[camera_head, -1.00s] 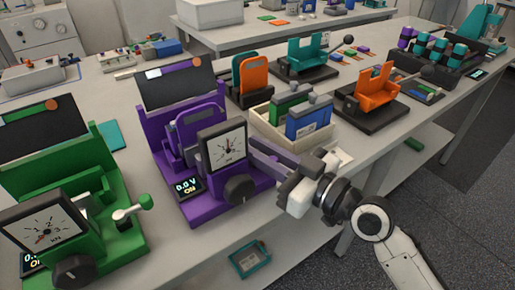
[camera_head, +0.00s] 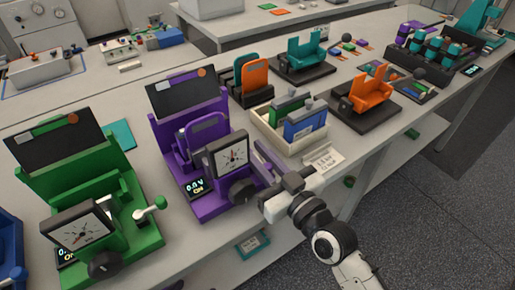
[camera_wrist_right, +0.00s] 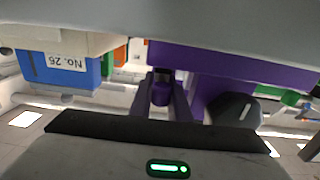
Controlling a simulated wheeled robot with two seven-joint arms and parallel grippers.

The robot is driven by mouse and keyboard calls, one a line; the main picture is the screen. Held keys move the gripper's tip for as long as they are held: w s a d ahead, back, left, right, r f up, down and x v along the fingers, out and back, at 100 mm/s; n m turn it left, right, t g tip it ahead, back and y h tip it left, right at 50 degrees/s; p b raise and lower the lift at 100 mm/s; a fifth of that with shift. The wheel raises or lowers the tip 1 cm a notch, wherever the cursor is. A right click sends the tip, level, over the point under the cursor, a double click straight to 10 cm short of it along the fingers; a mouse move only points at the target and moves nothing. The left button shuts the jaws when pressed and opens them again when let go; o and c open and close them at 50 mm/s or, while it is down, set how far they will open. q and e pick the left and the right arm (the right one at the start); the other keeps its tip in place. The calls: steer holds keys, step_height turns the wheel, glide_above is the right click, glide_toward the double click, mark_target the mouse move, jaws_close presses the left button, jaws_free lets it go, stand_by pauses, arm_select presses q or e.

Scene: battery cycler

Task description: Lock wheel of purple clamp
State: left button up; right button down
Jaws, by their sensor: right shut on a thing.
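In the right wrist view, my right gripper (camera_wrist_right: 162,95) is shut on a small purple knob (camera_wrist_right: 162,90) beside the clamp's purple body. The black wheel (camera_wrist_right: 233,110) shows to the right there, apart from the fingers. My left gripper is out of view.
A green clamp (camera_head: 108,210) with a side lever stands left of the purple one. A cream box (camera_head: 262,128) with green and blue packs is just behind my right gripper. An orange holder (camera_head: 371,95) stands farther right. The bench's front edge runs below my right arm.

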mark_target(270, 170)
steer(key=c, duration=1.9)
jaws_free()
steer(key=shift+c, duration=0.2)
steer(key=b+v, duration=0.1)
steer(key=v, duration=0.9)
steer(key=shift+s+d+r, duration=0.1)
steer(key=shift+s, duration=0.05)
